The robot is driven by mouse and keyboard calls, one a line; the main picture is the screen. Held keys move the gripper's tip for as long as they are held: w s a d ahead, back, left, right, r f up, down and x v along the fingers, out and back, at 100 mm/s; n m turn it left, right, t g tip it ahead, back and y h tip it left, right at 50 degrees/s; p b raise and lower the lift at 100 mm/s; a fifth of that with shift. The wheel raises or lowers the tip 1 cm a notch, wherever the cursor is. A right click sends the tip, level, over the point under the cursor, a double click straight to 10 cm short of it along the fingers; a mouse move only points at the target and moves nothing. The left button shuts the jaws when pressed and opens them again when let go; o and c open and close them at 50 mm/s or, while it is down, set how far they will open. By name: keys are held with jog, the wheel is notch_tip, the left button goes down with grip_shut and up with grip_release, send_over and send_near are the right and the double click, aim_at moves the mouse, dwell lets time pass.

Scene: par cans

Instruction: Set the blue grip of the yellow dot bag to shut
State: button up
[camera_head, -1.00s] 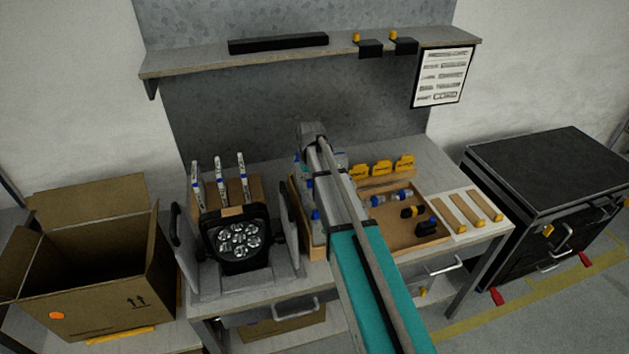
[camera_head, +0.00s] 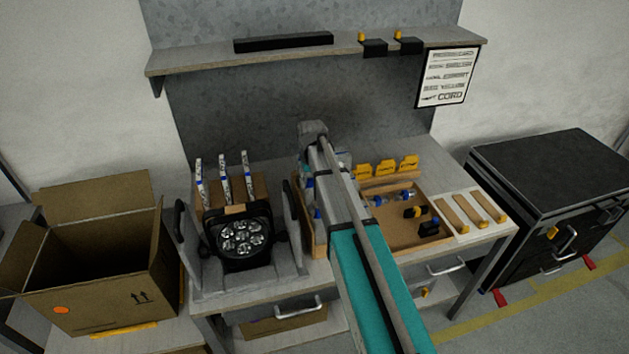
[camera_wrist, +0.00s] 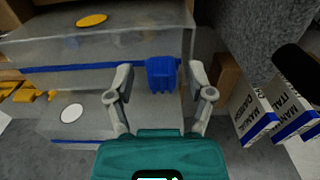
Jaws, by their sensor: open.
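The yellow dot bag is a clear greyish bag (camera_wrist: 120,42) at the top of the wrist view, with a yellow oval dot (camera_wrist: 91,20) on it. A blue strip (camera_wrist: 90,66) runs along its edge. The blue grip (camera_wrist: 163,74), a ribbed block, sits near the right end of this strip. My gripper (camera_wrist: 161,88) is open, one finger on each side of the blue grip, with visible gaps. I cannot tell its exact depth from the grip. In the head view my arm hides the gripper and most of the bags.
A second bag with a white dot (camera_wrist: 71,113) lies below in the wrist view. Printed white-and-blue strips (camera_wrist: 255,112) stand at the right. In the head view, a par can (camera_head: 240,238) stands left of my arm and a wooden tray (camera_head: 392,238) lies right.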

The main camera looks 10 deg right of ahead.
aim_at(311, 180)
notch_tip(311, 180, up, 14)
jog(key=p, duration=1.3)
jog(key=shift+p, duration=0.4)
jog(key=shift+a+f, duration=0.1)
jog(key=shift+f, duration=0.1)
notch_tip(311, 180, down, 14)
jog(key=b, duration=1.3)
jog(key=shift+r+b, duration=0.2)
jog(key=shift+b, duration=0.2)
grip_shut()
